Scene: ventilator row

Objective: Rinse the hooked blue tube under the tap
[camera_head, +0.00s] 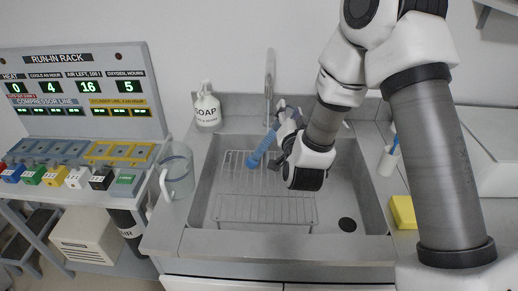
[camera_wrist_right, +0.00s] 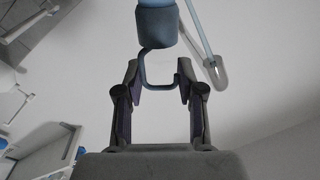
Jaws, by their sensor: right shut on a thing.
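The hooked blue tube (camera_head: 262,150) is tilted over the sink, in front of the tap (camera_head: 270,75). My right gripper (camera_head: 283,122) is at its upper end, above the basin. In the right wrist view, the tube's blue-grey body (camera_wrist_right: 157,26) is at the top and its thin hook (camera_wrist_right: 146,72) runs down between the fingertips of my right gripper (camera_wrist_right: 158,75), which is shut on it. I cannot tell whether water is running. My left gripper is not in view.
The steel sink (camera_head: 201,190) holds wire racks (camera_head: 265,209). A soap bottle (camera_head: 207,108) stands at the back left, a clear jug (camera_head: 175,172) at the left rim. A yellow sponge (camera_head: 403,212) lies on the right. The run-in rack (camera_head: 80,92) is far left.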

